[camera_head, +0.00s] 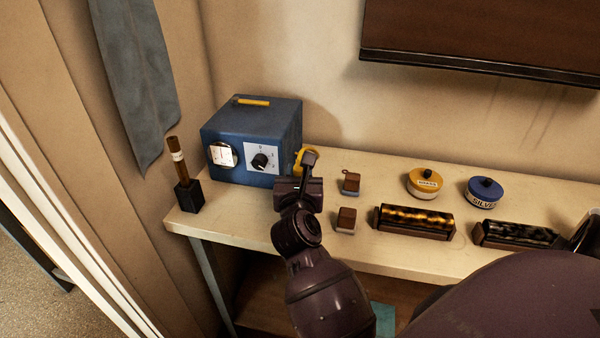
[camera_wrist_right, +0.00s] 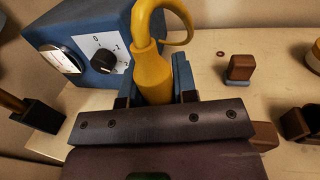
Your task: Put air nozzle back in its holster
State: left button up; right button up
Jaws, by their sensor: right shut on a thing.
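The yellow air nozzle (camera_wrist_right: 153,68), with a thick body and a curved hooked end, stands between the fingers of my right gripper (camera_wrist_right: 157,97) in the right wrist view. The gripper is shut on it. In the head view my right gripper (camera_head: 309,170) is at the right front corner of the blue box, above the bench. Only a bit of the yellow nozzle (camera_head: 299,160) shows beside it there. The lower end of the nozzle is hidden by the gripper. I cannot make out a holster for certain. My left gripper is not in view.
The blue box (camera_head: 239,124) with gauge and knob stands left of the gripper. A black holder (camera_head: 188,195) with a brown stick stands at the bench's left end.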

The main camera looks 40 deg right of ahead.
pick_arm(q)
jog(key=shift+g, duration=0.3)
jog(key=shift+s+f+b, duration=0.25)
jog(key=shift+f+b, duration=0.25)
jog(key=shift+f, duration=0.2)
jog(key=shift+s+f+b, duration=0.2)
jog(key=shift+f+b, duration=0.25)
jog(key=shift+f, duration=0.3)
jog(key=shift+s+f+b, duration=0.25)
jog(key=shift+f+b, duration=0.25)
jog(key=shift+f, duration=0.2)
pick_arm(e)
jog(key=shift+f, duration=2.5)
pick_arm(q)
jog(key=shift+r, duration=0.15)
pick_arm(e)
jog(key=shift+r, duration=0.1)
jog(key=shift+r+p, duration=2)
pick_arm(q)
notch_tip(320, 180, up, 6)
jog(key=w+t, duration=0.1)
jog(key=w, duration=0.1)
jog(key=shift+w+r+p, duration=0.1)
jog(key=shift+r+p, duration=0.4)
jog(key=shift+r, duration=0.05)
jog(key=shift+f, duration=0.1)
pick_arm(e)
jog(key=shift+f, duration=0.2)
